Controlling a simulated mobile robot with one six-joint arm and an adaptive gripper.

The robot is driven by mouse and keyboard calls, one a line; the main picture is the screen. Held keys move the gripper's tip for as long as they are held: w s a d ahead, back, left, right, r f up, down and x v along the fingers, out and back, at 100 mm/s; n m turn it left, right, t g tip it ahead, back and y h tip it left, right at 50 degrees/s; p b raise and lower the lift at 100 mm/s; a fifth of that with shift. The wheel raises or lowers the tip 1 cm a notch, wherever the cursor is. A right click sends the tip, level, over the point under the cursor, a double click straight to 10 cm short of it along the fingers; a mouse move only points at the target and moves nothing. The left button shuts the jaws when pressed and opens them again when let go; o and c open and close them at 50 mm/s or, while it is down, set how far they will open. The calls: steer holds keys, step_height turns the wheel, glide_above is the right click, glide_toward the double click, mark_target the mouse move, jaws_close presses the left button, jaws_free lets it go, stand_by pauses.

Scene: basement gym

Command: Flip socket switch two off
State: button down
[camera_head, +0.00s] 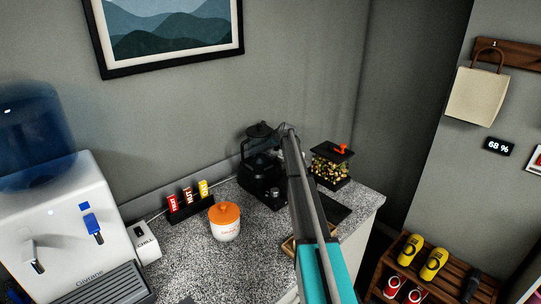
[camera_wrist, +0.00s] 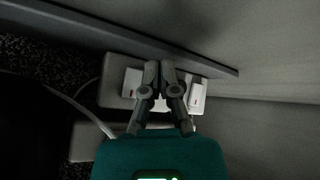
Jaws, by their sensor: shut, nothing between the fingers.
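A white switch or insert (camera_wrist: 197,97) stands out just right of my gripper, and another white part (camera_wrist: 131,82) lies to the left. My gripper (camera_wrist: 159,66) is shut and empty, in front of the middle of the plate. White bits show between and beside its fingers, but the fingers cover most of that part. I cannot tell which switch is number two, nor whether the fingers touch one. In the head view my arm hides the gripper and the socket.
A white cable (camera_wrist: 82,108) runs left of the plate; a grey ledge (camera_wrist: 140,42) crosses above it. In the head view the black coffee maker (camera_head: 262,172), orange-lidded jar (camera_head: 225,222) and glass container (camera_head: 330,168) stand on the speckled counter (camera_head: 190,258) near my arm.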

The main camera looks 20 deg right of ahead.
steer(key=shift+w+f+b, duration=0.2)
steer(key=shift+f+b, duration=0.85)
steer(key=shift+f, duration=0.4)
steer(key=shift+a+f+b, duration=0.1)
steer(key=shift+f+b, duration=0.6)
steer(key=shift+b, duration=0.05)
stand_by(1.3)
steer(key=shift+r, duration=0.15)
steer(key=shift+s+r+p, duration=0.15)
steer(key=shift+r+p, duration=0.5)
steer(key=shift+p, duration=0.15)
steer(key=r+p, duration=0.5)
steer(key=shift+s+d, duration=0.2)
steer(key=shift+s, duration=0.15)
stand_by(0.4)
steer(key=shift+f, duration=0.1)
